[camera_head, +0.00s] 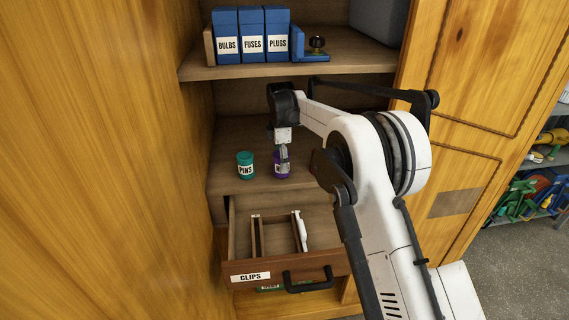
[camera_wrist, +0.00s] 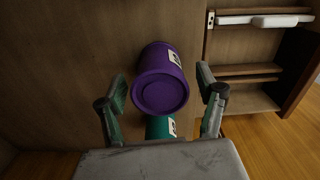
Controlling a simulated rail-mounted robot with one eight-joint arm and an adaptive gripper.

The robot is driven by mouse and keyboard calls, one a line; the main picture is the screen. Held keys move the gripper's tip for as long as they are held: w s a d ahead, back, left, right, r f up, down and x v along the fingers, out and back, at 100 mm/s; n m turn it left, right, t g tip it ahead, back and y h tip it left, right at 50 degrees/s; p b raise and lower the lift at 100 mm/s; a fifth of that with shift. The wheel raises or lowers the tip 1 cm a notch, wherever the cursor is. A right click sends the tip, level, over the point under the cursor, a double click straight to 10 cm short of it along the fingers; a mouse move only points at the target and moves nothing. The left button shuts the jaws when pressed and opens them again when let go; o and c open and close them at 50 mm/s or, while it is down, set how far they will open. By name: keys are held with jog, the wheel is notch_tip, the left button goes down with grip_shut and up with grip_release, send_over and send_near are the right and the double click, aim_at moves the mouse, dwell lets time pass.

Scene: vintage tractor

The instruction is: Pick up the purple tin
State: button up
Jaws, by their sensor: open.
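The purple tin (camera_head: 281,170) stands on the wooden shelf above the drawer, partly hidden behind my gripper (camera_head: 284,155). In the wrist view, the purple tin (camera_wrist: 160,82) lies between the two spread fingers of my gripper (camera_wrist: 162,85), with a gap on each side. The fingers are open and hold nothing. A white label shows on the tin's side, its text not readable.
A teal tin (camera_head: 245,166) labelled PINS stands just left of the purple tin. Below, an open drawer (camera_head: 300,268) labelled CLIPS holds wooden dividers and a white item (camera_head: 301,231). The upper shelf (camera_head: 240,72) carries blue boxes labelled BULBS, FUSES and PLUGS.

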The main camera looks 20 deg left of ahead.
jog(key=shift+f, duration=1.7)
jog(key=c, duration=1.5)
jog(key=shift+r, duration=0.2)
